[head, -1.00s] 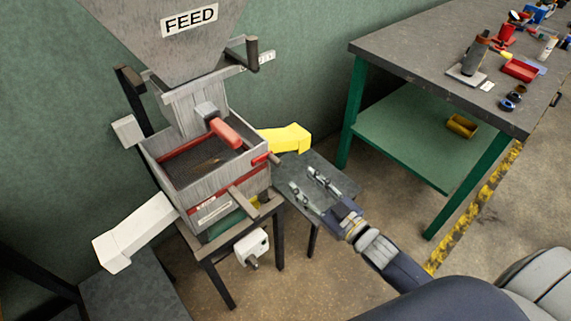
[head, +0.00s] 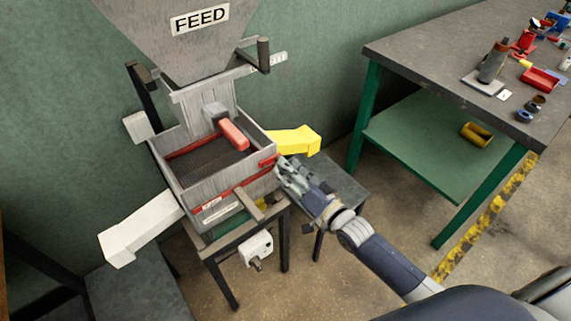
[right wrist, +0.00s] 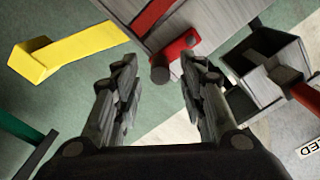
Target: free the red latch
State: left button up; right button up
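The red latch (head: 267,162) sits at the right corner of the grey screen box (head: 240,182). In the right wrist view the red latch (right wrist: 176,47) has a dark round knob on its end and lies ahead, between the fingertip lines. My right gripper (head: 283,169) is close beside that corner, and its fingers partly cover the area. In the wrist view my right gripper (right wrist: 158,64) is open, with nothing held between the fingers. Whether a finger touches the latch I cannot tell. My left gripper is not in view.
A feed hopper (head: 165,30) stands above the box, with a red handle (head: 234,134) below it. A yellow chute (head: 293,140) juts out just behind my right gripper. A white chute (head: 140,232) is at left. A green-legged workbench (head: 400,60) stands at right.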

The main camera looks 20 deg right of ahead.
jog(key=shift+x, duration=1.2)
jog(key=shift+s, duration=0.1)
grip_shut()
jog(key=shift+r+n+p, duration=0.25)
jog(key=shift+n+p, duration=0.05)
jog(key=shift+p, duration=0.05)
jog(key=shift+n, duration=0.4)
grip_release()
